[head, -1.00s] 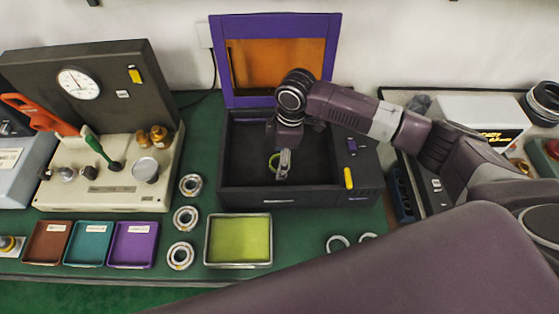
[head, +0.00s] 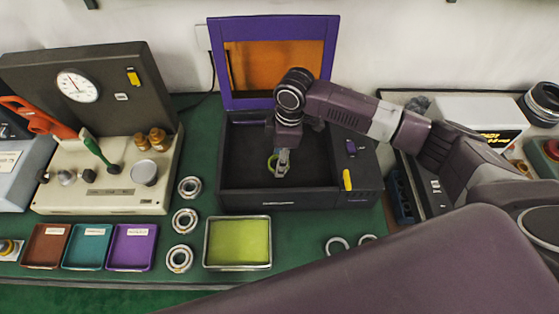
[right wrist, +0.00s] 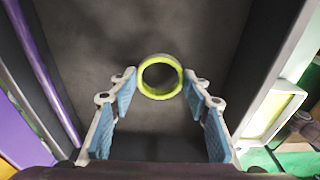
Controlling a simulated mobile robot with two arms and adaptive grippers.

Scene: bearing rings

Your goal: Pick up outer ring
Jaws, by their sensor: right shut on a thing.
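The outer ring, a yellow-green ring (head: 271,163), is in the dark open box (head: 235,202) with the purple-framed lid. It also shows in the right wrist view (right wrist: 160,94), between the blue-padded fingertips. My right gripper (head: 282,166) reaches down into the box and is shut on this ring, with one finger at each side of it. The gripper also shows in the right wrist view (right wrist: 160,80). In the head view the gripper partly hides the ring. I cannot tell whether the ring touches the box floor. My left gripper is not in view.
The box walls and raised lid (head: 327,65) surround the right gripper closely. A metal tray with a yellow-green floor (head: 237,268) stands in front. Three bearings (head: 185,221) line up left of it. Brown, teal and purple trays (head: 131,267) and a gauge machine (head: 105,197) stand at left.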

